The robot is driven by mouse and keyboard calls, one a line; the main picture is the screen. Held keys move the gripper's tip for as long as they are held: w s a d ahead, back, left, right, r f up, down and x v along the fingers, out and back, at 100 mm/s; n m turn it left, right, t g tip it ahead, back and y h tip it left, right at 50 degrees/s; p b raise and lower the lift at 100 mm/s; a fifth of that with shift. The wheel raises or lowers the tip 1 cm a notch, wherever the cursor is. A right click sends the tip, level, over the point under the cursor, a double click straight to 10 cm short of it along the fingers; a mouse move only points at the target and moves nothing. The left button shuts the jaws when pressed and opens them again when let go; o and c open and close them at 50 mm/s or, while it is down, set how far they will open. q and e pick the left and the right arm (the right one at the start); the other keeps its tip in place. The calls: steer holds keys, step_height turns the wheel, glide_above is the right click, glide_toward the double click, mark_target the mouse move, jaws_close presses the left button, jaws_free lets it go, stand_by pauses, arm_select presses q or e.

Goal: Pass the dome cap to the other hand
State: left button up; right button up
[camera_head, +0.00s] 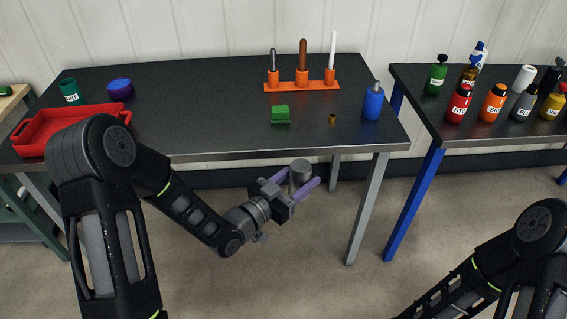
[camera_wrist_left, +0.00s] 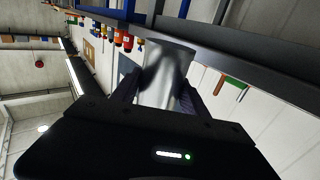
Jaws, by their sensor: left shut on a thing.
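The dome cap (camera_head: 300,171) is a grey metal piece held in front of the dark table's front edge. My left gripper (camera_head: 296,184) has purple fingers and is shut on it, one finger on each side. In the left wrist view the shiny dome cap (camera_wrist_left: 166,76) stands out between the dark fingers; its lower end is hidden by the gripper body. My right arm shows at the lower right of the head view, but its gripper is out of the picture.
A second table (camera_head: 500,133) with several bottles stands right. Space before the tables is free.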

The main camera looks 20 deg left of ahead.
arm_select(q)
steer(key=s+d+f+m+g+h, duration=0.1)
steer(key=s+d+m+g+h, duration=0.3)
steer(key=d, duration=0.5)
steer(key=m+g+h, duration=0.2)
steer(key=g+h, duration=0.1)
steer(key=shift+s+d+f+m, duration=0.2)
steer(key=shift+s+d+m, duration=0.05)
steer(key=shift+d+m, duration=0.05)
arm_select(e)
steer(key=shift+o, duration=0.4)
